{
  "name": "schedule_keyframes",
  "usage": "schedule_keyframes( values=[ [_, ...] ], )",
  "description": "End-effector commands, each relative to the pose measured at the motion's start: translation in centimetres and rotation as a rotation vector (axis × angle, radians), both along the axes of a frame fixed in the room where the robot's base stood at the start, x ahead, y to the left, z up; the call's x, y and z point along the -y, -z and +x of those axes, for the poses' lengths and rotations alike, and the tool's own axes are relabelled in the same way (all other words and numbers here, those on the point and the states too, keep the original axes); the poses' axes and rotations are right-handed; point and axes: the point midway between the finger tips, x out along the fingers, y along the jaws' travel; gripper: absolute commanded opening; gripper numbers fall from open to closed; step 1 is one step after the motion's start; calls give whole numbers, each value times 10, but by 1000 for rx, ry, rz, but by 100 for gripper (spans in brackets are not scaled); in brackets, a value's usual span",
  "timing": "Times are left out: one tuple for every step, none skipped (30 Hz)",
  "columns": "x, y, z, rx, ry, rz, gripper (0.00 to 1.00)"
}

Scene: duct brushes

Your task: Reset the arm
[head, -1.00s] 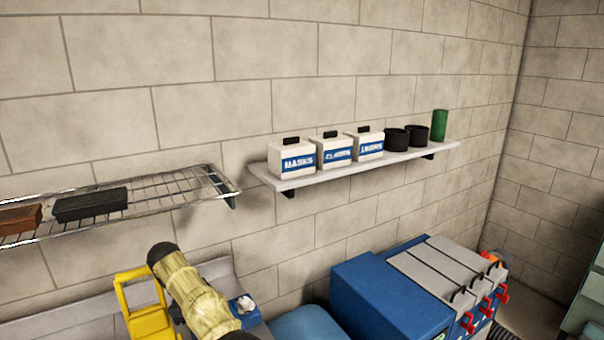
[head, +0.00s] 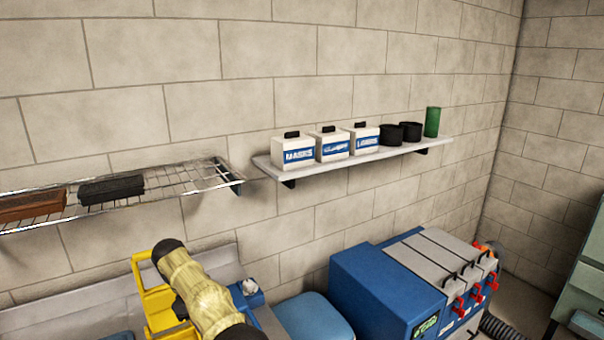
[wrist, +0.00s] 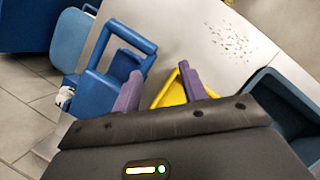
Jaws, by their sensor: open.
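A blue open-frame handle (wrist: 130,38) stands in front of the left finger. A yellow piece (wrist: 172,92) shows between and behind the fingers. I cannot tell whether the fingers touch either one. In the head view, my arm in its pale yellow cover (head: 195,285) rises from the bottom edge in front of a yellow frame (head: 150,285). My fingers are hidden there.
A wall shelf (head: 345,157) holds white boxes, black cups and a green can. A wire rack (head: 165,190) with two brushes or blocks is at left. A blue machine (head: 365,290) stands at lower right. A blue bin (wrist: 285,105) is right of my gripper.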

Motion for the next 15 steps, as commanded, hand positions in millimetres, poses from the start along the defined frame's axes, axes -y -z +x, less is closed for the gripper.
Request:
schedule_keyframes(
  values=[
    [3,-1,2,2,7,3,43],
    [5,-2,4,6,11,6,43],
    [7,-4,6,8,17,8,43],
    [8,-5,7,11,23,11,43],
    [11,-6,9,15,28,14,43],
    [13,-7,10,18,35,19,43],
    [15,-9,12,21,41,22,43],
    [17,-10,13,24,47,25,43],
    [21,-11,16,28,55,30,43],
    [24,-13,17,33,62,34,43],
    [27,-14,19,37,71,38,43],
    [31,-17,21,43,82,44,43],
    [35,-18,23,47,91,48,43],
    [39,-20,25,53,101,53,43],
    [46,-23,27,59,118,61,43]
  ],
)
